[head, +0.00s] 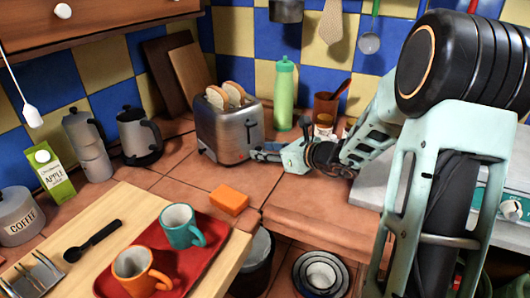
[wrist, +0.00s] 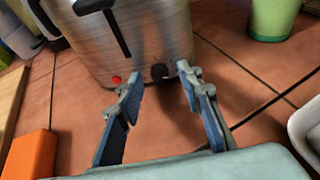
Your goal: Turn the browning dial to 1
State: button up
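The steel toaster (head: 229,133) stands on the tiled counter with bread slices (head: 227,95) in its top slots. In the wrist view its end face (wrist: 140,40) shows a dark vertical lever slot (wrist: 117,33), a red button (wrist: 116,80) and the black browning dial (wrist: 159,72). The dial's marks are too small to read. My gripper (wrist: 160,82) is open and empty, its two blue-padded fingers apart, with the dial between the fingertips in the picture. I cannot tell whether a fingertip touches the toaster. In the head view my gripper (head: 256,153) is beside the toaster's right end.
A green bottle (head: 284,95) stands behind, right of the toaster. An orange sponge (head: 229,200) lies on the counter in front. A moka pot (head: 88,145) and a kettle (head: 139,136) stand left. A red tray (head: 203,258) with two mugs is at the front.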

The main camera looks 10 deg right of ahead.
jog(key=shift+c, duration=0.3)
grip_shut()
jog(key=shift+f+b, duration=0.15)
jog(key=shift+b, duration=0.3)
jog(key=shift+a+b, duration=0.1)
jog(key=shift+b, duration=0.3)
jog(key=shift+n+h+b, duration=0.3)
jog(key=shift+n+b, duration=0.2)
jog(key=shift+b, duration=0.3)
